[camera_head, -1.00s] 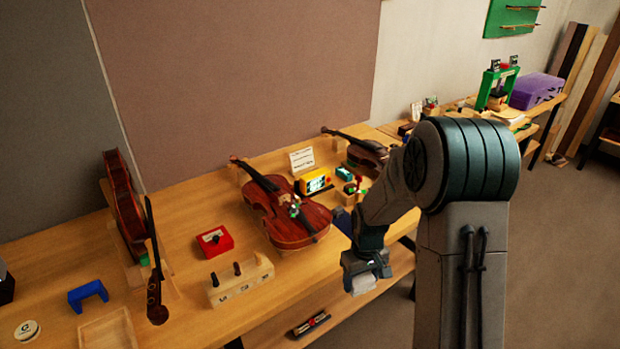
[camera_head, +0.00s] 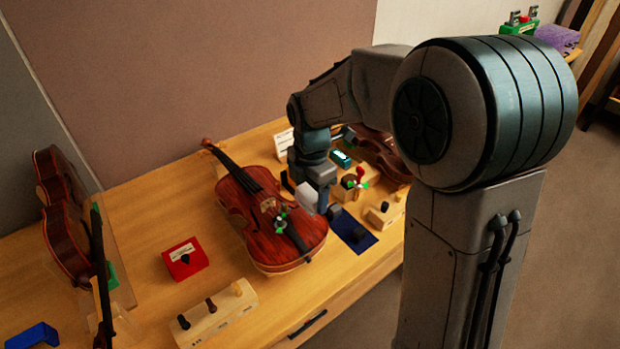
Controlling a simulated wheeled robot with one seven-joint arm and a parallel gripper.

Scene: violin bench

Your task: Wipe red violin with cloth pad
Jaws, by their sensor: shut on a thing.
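The red violin (camera_head: 241,215) lies face up on the bench, its neck pointing to the back left. A dark clamp-like piece with green ends (camera_head: 284,225) lies across the lower part of its body. My gripper (camera_head: 313,200) is shut on the white cloth pad (camera_head: 306,196), at the right edge of the violin's body. The pad seems just above or beside the violin; I cannot tell whether they touch. The gripper's fingers are partly hidden behind the pad.
A red box (camera_head: 185,259) and a wooden block with pegs (camera_head: 214,313) stand left and in front of the violin. A blue mat (camera_head: 353,231) and small tools lie to the right. Another violin (camera_head: 65,215) stands at left, and one more (camera_head: 381,152) lies behind my arm.

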